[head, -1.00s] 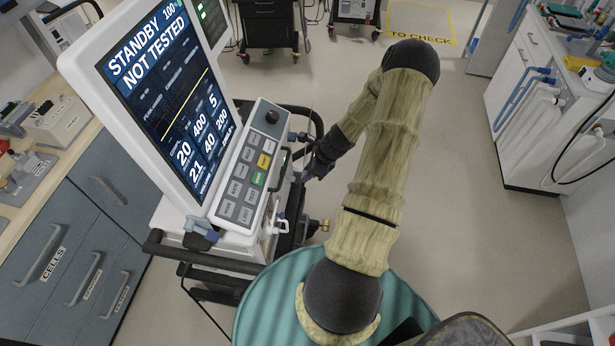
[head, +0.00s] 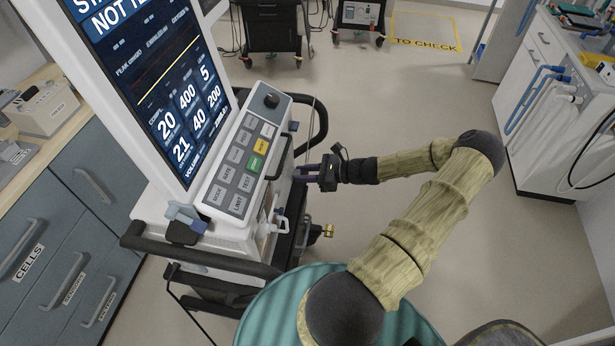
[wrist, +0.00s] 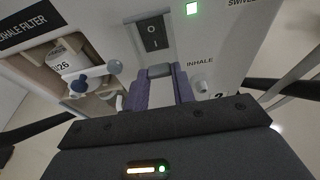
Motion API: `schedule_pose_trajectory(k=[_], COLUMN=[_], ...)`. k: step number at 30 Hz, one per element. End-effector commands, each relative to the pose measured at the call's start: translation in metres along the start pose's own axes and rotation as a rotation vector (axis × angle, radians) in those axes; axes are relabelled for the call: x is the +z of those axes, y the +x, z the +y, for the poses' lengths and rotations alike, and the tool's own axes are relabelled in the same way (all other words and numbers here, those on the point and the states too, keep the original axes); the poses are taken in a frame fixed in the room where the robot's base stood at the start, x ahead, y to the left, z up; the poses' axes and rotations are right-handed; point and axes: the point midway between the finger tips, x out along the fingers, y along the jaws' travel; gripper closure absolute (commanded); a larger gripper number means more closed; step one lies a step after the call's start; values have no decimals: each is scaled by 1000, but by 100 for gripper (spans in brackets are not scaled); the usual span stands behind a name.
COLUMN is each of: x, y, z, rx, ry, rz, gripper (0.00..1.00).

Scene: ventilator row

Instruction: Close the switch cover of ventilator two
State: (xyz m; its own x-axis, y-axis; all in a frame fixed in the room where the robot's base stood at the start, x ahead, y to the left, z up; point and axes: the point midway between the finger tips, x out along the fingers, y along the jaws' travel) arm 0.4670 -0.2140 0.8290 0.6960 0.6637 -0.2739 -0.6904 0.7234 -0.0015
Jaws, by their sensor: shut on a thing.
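The ventilator (head: 200,237) with a large screen stands left of centre in the head view; a partly hidden "2" label (wrist: 218,97) shows in the wrist view. The black rocker switch (wrist: 153,34) on its panel is uncovered. A small grey piece (wrist: 160,71), seemingly the edge of the switch cover, lies just below the switch between my purple fingertips. My gripper (wrist: 161,75) is shut on it. In the head view my gripper (head: 304,173) reaches the ventilator's right side from the right. The rest of the cover and its hinge cannot be made out.
A green light (wrist: 192,8) is above right of the switch. A black handle rail (head: 205,258) crosses the ventilator's front. Open floor (head: 420,105) lies right of the ventilator.

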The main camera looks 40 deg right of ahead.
Motion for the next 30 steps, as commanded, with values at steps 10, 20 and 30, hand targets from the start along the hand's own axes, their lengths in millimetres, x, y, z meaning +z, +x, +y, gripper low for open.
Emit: schedule_pose_trajectory(k=[10, 20, 30], x=[-9, -8, -8], y=[14, 17, 17], z=[0, 0, 1], rx=[-1, 1, 2], ry=[2, 2, 2], rz=[-201, -246, -245], gripper=[98, 98, 59])
